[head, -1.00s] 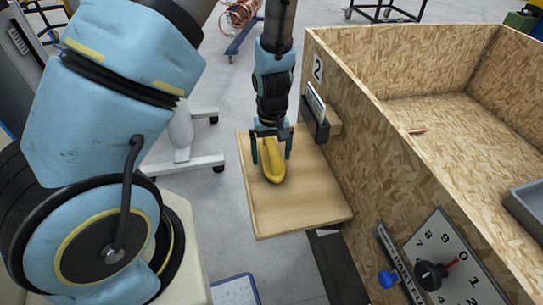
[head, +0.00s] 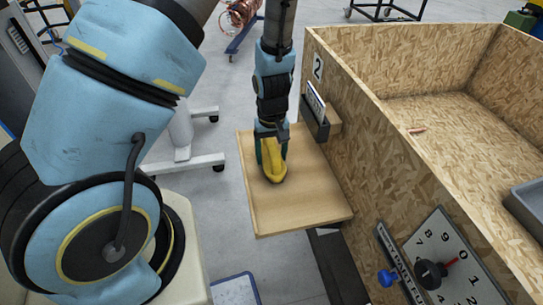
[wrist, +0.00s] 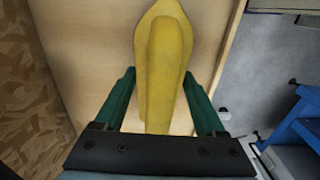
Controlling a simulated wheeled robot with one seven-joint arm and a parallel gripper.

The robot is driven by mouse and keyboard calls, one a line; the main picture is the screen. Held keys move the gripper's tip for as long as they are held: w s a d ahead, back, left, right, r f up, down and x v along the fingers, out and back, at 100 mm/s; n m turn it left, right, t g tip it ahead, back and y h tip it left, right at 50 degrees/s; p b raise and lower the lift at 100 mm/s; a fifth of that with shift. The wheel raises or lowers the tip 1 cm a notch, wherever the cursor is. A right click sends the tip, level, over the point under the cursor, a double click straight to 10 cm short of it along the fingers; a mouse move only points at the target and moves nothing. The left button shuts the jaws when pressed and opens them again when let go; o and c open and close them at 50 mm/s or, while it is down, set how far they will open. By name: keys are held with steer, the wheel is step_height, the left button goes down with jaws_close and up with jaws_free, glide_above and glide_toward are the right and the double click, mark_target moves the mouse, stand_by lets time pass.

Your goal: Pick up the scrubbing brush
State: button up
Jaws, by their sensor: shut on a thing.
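The scrubbing brush (head: 276,173) is yellow and elongated, over the small wooden shelf (head: 310,205) in the head view. It also shows in the wrist view (wrist: 163,50), its narrower part running between the two green fingers. My gripper (head: 271,154) points down over the brush and is shut on it; the fingers (wrist: 160,80) lie on both sides of it in the wrist view. I cannot tell whether the brush touches the shelf or is slightly above it. Its underside is hidden.
A tall chipboard box (head: 345,125) with a "2" label stands right of the shelf, with a card holder (head: 316,112) near my gripper. A dial panel (head: 445,262) is at lower right. Grey floor is open to the left, with a white wheeled stand (head: 183,160).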

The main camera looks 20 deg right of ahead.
steer(key=shift+c, duration=1)
step_height(320, 180, up, 10)
